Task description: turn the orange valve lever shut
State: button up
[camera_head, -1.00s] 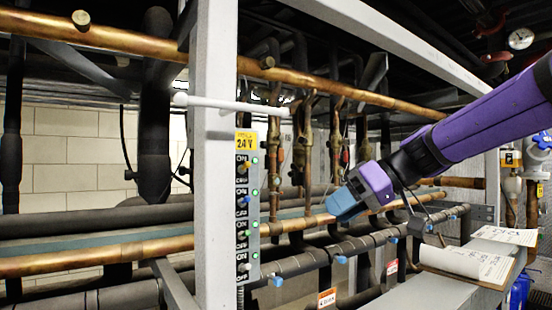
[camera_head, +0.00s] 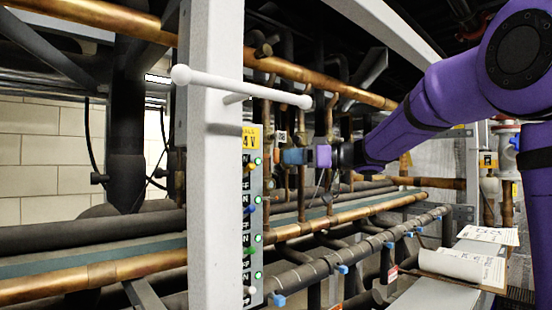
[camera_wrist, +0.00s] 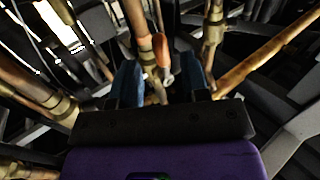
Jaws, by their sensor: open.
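The orange valve lever (camera_wrist: 162,52) shows in the wrist view, just beyond and between my fingertips, hanging beside a copper pipe (camera_wrist: 136,22). My gripper (camera_head: 293,156) reaches in among the vertical copper pipes in the head view. In the wrist view its two blue fingers (camera_wrist: 166,80) are apart, with nothing held between them. The lever appears not to touch either finger.
Vertical copper pipes stand close around my gripper, with a brass fitting (camera_wrist: 213,18) by the right finger. A white post (camera_head: 213,200) with a white bar (camera_head: 240,86) and a switch panel (camera_head: 252,220) stands in front at left. A clipboard (camera_head: 463,264) lies at lower right.

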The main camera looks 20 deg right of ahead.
aim_at(276, 157)
jog(key=shift+x, duration=2.3)
grip_shut()
